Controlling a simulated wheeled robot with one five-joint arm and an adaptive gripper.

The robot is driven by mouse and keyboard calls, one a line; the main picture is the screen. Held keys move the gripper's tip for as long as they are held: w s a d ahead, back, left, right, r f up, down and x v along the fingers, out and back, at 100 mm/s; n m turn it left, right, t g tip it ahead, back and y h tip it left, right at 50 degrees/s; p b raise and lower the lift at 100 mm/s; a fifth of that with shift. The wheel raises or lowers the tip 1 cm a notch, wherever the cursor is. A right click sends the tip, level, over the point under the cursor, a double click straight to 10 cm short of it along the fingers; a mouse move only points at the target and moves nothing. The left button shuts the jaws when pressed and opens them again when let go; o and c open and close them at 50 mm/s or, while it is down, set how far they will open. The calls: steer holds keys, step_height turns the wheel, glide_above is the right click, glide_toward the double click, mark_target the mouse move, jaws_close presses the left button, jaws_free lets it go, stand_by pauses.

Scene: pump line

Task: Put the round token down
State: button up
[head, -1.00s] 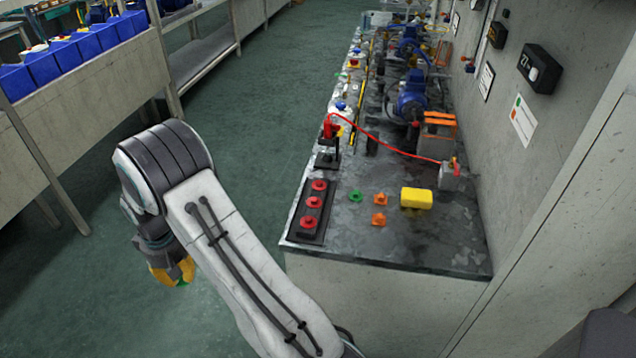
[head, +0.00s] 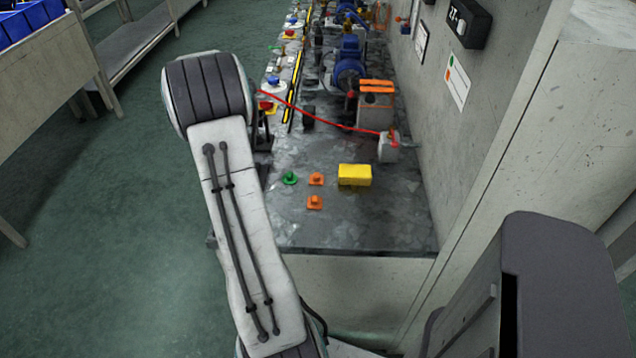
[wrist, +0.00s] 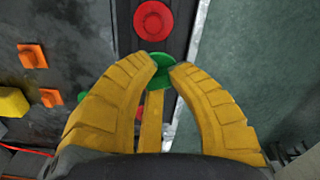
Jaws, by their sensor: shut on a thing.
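My gripper (wrist: 163,68) is shut on a round green token (wrist: 155,77) at its fingertips in the wrist view. The token is over a black rack (wrist: 184,20) with red round pieces. One red piece (wrist: 153,20) is beyond the token, and another (wrist: 170,108) shows partly between the fingers. I cannot tell how high the token is or whether it touches the rack.
A second green piece (head: 289,178), two orange pieces (head: 316,180) (head: 315,202) and a yellow block (head: 354,175) lie on the dark counter (head: 385,225). A red cable (head: 330,120) and pumps (head: 348,72) are farther back. The counter's edge drops to green floor (wrist: 240,60).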

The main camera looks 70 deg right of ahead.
steer(key=s+d+r+m+b, duration=0.15)
steer(key=s+d+m, duration=0.4)
steer(key=s, duration=0.55)
steer(key=s+r+m+b, duration=0.1)
steer(key=s+r+m, duration=0.2)
steer(key=s+m, duration=0.75)
steer(key=m+p, duration=0.4)
steer(key=m, duration=0.2)
glide_above(359, 207)
step_height(359, 207, down, 7)
steer(key=shift+a+f, duration=0.1)
steer(key=shift+f, duration=0.55)
steer(key=shift+f+p, duration=0.35)
steer(key=shift+f, duration=1.2)
